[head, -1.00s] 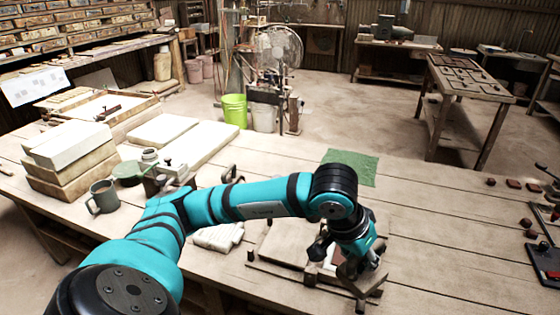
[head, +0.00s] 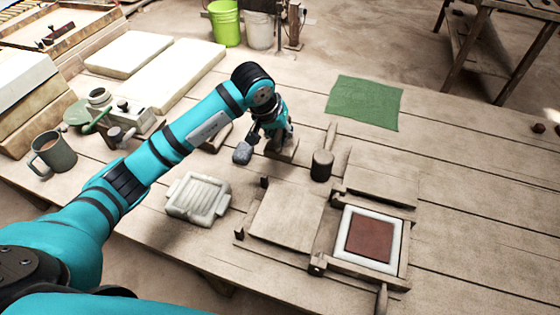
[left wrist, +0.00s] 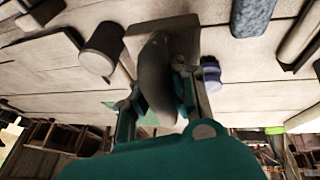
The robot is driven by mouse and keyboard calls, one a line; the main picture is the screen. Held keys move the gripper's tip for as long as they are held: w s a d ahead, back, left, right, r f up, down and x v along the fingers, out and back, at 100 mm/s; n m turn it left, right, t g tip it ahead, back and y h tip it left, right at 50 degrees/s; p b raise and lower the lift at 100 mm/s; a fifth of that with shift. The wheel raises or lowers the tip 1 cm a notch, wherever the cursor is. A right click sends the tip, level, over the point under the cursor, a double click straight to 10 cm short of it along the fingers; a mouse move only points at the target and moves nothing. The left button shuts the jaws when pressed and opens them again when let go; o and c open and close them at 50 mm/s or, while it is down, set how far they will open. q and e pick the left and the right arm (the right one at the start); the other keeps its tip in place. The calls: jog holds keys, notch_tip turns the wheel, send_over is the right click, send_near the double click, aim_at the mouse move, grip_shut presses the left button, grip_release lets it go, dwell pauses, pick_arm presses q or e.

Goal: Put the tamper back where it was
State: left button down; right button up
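The tamper (head: 285,152), a pale wooden block with a dark handle, is at my left gripper (head: 272,132), left of the mallet. In the left wrist view, its dark handle (left wrist: 155,75) stands between the two fingers, which appear to touch it on both sides. The wooden block (left wrist: 185,35) shows beyond it. The block is at or just above the table; I cannot tell whether it touches. The tile press (head: 322,262) is at the lower right, open, with red-brown clay (head: 368,240) in a white frame. My right gripper is not in view.
A white mould (head: 200,196) is nearer. A green cloth (head: 365,102) lies behind. A mug (head: 52,153) stands far left. The right table is mostly clear.

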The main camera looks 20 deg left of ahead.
pick_arm(q)
notch_tip(320, 180, down, 3)
jog(key=shift+r, duration=0.15)
notch_tip(320, 180, down, 4)
jog(key=shift+w+f+p, duration=0.1)
jog(key=shift+f+p, duration=0.1)
jog(key=shift+p, duration=0.15)
jog(key=shift+f, duration=0.25)
jog(key=c, duration=2)
grip_release()
jog(key=o, duration=0.5)
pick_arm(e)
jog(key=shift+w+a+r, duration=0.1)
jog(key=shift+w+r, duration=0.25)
